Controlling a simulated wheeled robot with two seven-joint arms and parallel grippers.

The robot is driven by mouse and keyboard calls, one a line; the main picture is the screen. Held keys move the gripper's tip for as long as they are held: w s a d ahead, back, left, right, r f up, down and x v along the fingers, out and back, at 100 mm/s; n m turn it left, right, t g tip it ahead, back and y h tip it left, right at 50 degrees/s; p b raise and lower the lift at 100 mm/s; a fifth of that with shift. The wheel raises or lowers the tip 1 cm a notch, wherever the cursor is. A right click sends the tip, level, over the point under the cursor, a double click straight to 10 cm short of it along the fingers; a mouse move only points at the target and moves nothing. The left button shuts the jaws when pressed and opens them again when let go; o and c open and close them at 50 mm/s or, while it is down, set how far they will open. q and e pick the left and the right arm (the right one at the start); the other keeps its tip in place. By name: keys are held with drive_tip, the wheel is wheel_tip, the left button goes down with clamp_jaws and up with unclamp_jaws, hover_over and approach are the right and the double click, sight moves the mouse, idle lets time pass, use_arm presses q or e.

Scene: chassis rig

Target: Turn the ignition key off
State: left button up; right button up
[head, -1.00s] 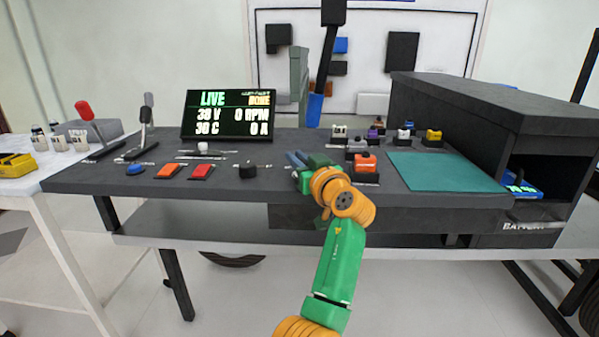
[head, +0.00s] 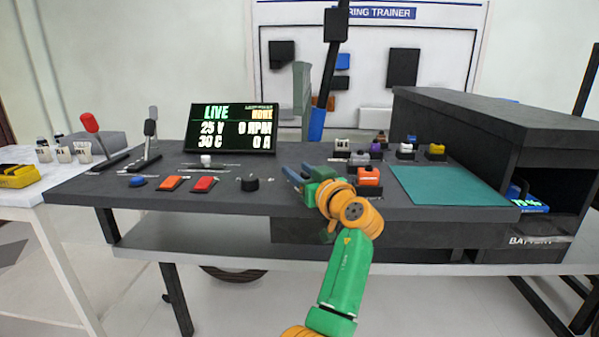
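A small round black knob (head: 250,184) stands on the dark console near its front edge. It looks like the ignition switch, but I cannot make out a separate key or its angle. The display (head: 231,128) behind shows LIVE, about 25 V and 0 RPM. My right gripper is not in view.
Two orange-red switches (head: 204,184) and a blue button (head: 137,182) lie left of the knob. Levers, one red-topped (head: 90,122), stand at the far left. An orange block (head: 368,176) and several small coloured blocks sit right, beside a teal mat (head: 450,186).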

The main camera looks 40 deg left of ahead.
use_arm(q)
drive_tip(key=shift+d, duration=0.1)
drive_tip(key=v, duration=0.6)
drive_tip(key=shift+f, duration=0.1)
drive_tip(key=shift+s+d, duration=0.25)
drive_tip(key=shift+d, duration=0.2)
